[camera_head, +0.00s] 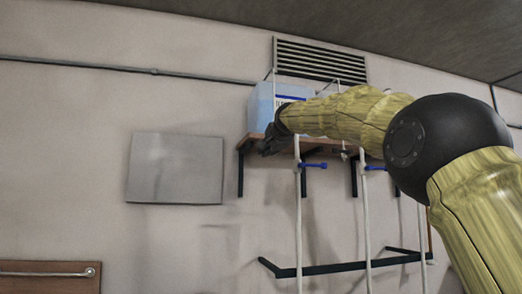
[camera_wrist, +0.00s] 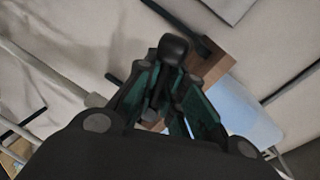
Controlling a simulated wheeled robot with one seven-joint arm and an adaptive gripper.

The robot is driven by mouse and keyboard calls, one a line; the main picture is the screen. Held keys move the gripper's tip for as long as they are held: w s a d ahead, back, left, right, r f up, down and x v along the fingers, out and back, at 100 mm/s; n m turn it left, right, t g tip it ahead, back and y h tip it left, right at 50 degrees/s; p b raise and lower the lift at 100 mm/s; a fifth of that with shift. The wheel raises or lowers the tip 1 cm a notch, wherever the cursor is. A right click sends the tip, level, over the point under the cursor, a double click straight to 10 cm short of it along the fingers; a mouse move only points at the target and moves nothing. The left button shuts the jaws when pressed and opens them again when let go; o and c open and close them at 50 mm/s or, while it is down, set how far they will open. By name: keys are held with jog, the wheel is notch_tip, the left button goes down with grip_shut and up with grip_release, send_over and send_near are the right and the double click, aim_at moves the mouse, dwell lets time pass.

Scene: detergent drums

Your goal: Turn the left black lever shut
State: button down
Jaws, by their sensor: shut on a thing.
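The left black lever (camera_wrist: 173,48) shows in the wrist view as a dark rounded end between and just beyond my fingertips. My gripper (camera_wrist: 168,80) is shut on it, with the dark green fingers drawn together around it. In the head view my gripper (camera_head: 270,144) is at the left front of the shelf, by the pale blue drum (camera_head: 262,104). There it hides the lever, so I cannot tell its angle. The drum also shows in the wrist view (camera_wrist: 243,108), to the right of the fingers.
The wooden shelf (camera_head: 244,142) sits on black brackets. White hoses (camera_head: 298,220) hang below it, with blue levers (camera_head: 314,165) beside them. A black rail (camera_head: 325,269) is lower down. A grey panel (camera_head: 176,168) is on the wall at left, and a vent (camera_head: 320,62) above.

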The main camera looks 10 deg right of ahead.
jog(key=shift+s+d+r, duration=0.15)
jog(key=shift+d+r, duration=0.2)
jog(key=shift+r, duration=0.25)
jog(key=c, duration=1.5)
grip_release()
jog(key=shift+f, duration=0.15)
jog(key=shift+d+f, duration=0.2)
jog(key=shift+d, duration=0.3)
jog(key=shift+s+a, duration=0.1)
jog(key=shift+a, duration=0.5)
jog(key=v, duration=0.4)
jog(key=d+v, duration=0.1)
jog(key=v, duration=0.7)
jog(key=shift+d+r, duration=0.1)
jog(key=shift+d, duration=0.05)
jog(key=shift+d, duration=0.1)
